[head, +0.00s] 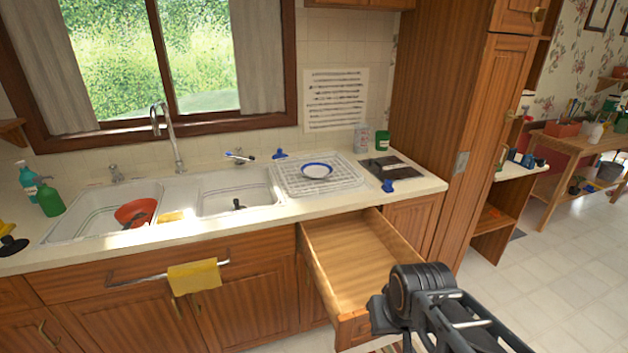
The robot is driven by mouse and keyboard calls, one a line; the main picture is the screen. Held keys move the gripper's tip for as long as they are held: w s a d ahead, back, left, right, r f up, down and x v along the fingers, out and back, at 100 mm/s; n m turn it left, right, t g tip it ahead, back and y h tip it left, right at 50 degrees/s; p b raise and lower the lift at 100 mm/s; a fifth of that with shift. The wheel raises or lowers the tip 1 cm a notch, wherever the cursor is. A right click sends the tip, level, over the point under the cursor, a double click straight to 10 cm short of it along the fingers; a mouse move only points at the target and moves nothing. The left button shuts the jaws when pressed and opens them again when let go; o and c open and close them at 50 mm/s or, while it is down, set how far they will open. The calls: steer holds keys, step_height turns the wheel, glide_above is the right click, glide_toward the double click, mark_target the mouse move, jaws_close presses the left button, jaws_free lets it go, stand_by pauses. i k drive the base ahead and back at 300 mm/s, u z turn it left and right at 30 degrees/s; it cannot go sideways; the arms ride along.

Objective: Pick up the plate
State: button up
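A small white plate with a blue rim (316,170) lies on the white dish rack (346,186), on the counter to the right of the sinks. My arm reaches in from the lower right, in front of the open drawer. It is lower and nearer to the camera than the plate, and clearly apart from it. My gripper's fingers cannot be made out behind the dark arm links.
An empty drawer (362,262) stands pulled out below the rack, near my arm. The double sink (110,222) holds a red bowl (135,212). Blue items, bottles and a dark board (392,170) stand around the rack. A tall wooden cabinet (428,110) rises at right.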

mark_target(316, 170)
steer(key=k, duration=0.2)
steer(key=z, duration=1.55)
steer(key=i, duration=3.2)
steer(key=u, duration=4.05)
steer(key=i, duration=0.5)
steer(key=u, duration=0.05)
